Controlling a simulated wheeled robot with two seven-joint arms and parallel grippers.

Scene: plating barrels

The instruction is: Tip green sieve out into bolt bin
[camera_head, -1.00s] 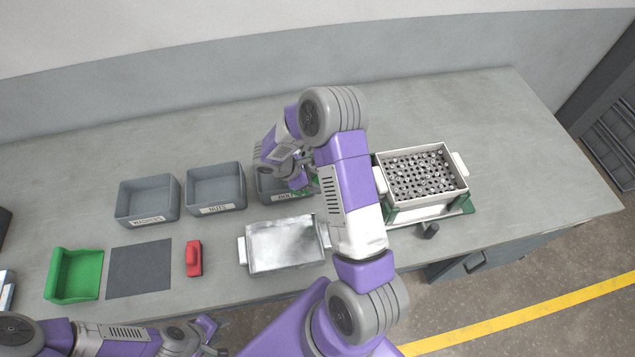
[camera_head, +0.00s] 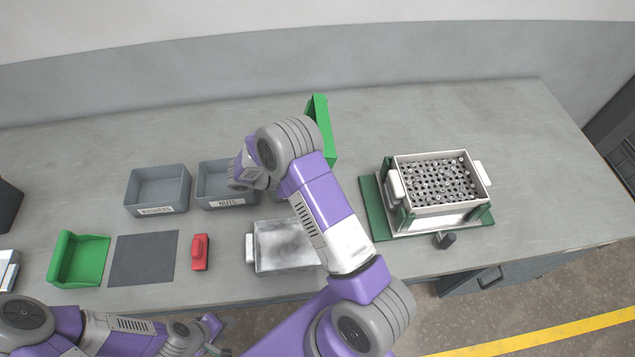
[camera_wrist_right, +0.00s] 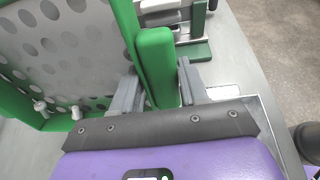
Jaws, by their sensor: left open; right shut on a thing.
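The green sieve (camera_head: 320,125) is held tilted up on its edge behind my right arm in the head view. In the right wrist view its perforated grey plate (camera_wrist_right: 60,50) shows, with a few small metal pieces (camera_wrist_right: 75,112) at its lower edge. My right gripper (camera_wrist_right: 158,85) is shut on the sieve's green handle (camera_wrist_right: 157,65); in the head view my arm hides the gripper. The bolt bin is hidden behind my right arm. My left gripper (camera_head: 212,338) is open and empty, off the table's front edge.
Grey bins labelled washers (camera_head: 158,190) and nuts (camera_head: 222,190) stand at left. A metal tray (camera_head: 285,250), red block (camera_head: 200,252), dark mat (camera_head: 143,259) and green scoop-like tray (camera_head: 100,245) lie in front. A white crate of parts (camera_head: 440,208) stands on a green base at right.

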